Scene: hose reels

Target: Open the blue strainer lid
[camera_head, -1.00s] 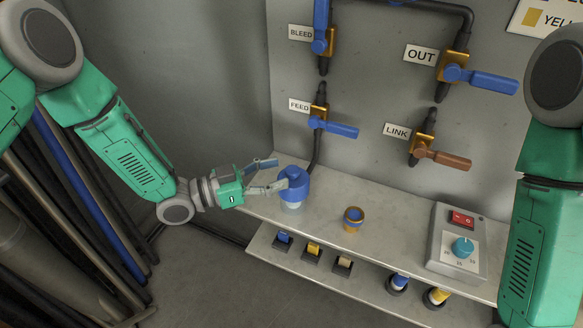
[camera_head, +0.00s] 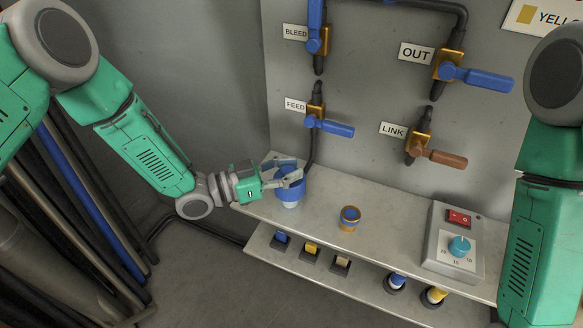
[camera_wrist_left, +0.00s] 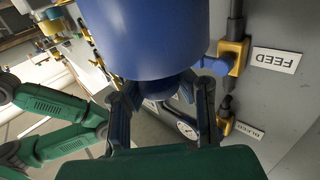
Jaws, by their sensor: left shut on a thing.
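The blue strainer (camera_head: 291,192) stands upright near the left end of the bench, with a pale, clear-looking lower part. Its blue lid is partly hidden by my fingers in the head view. In the left wrist view the large blue strainer body (camera_wrist_left: 155,38) fills the top, with a rounded blue knob (camera_wrist_left: 172,86) below it. My left gripper (camera_head: 290,173) reaches in from the left and is shut on the blue lid; its fingers (camera_wrist_left: 166,100) stand on either side of the knob in the wrist view. My right arm shows at the right edge, its gripper out of frame.
A blue-and-gold ring-like cup (camera_head: 349,218) stands on the bench (camera_head: 395,235). A control box (camera_head: 455,240) is further right. The FEED valve (camera_head: 318,122) with a blue handle is on the wall behind the strainer. Hoses hang at the left.

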